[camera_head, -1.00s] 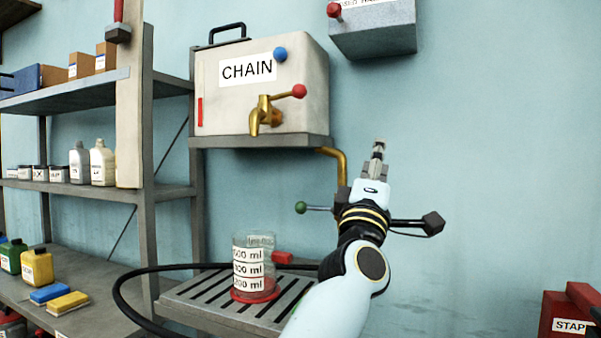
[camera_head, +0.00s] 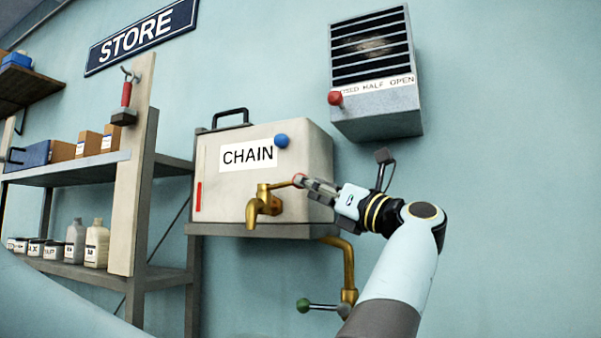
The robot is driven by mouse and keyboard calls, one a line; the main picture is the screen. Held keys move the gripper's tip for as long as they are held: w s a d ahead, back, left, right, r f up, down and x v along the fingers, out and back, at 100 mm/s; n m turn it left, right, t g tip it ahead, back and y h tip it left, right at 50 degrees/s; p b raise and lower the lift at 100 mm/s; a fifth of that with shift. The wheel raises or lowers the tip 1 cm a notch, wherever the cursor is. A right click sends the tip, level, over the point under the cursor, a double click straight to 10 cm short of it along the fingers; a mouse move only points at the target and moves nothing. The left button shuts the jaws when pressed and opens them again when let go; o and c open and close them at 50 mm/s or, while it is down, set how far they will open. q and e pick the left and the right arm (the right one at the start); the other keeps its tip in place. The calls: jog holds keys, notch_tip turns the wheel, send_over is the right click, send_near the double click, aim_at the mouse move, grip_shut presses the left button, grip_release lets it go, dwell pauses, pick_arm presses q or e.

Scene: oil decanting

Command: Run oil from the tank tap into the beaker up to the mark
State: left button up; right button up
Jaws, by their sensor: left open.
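The tank (camera_head: 312,160), a cream box labelled CHAIN, stands on a shelf against the wall. Its brass tap (camera_head: 263,204) sticks out of the front with the spout pointing down. No oil stream shows below the spout. The beaker is out of view below. My right gripper is not in view.
A grey vent box (camera_head: 375,122) with a red knob hangs above right. Below the tank, a brass pipe (camera_head: 348,265) and a green-knobbed lever (camera_head: 303,305) stick out. A shelf rack (camera_head: 80,172) with bottles and boxes stands left.

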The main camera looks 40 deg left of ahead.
aim_at(288, 182)
pick_arm(q)
jog(key=p+x, duration=0.1)
jog(key=x, duration=0.1)
jog(key=shift+a+r, duration=0.25)
jog(key=shift+a, duration=0.55)
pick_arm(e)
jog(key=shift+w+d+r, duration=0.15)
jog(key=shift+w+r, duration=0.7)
pick_arm(q)
grip_shut()
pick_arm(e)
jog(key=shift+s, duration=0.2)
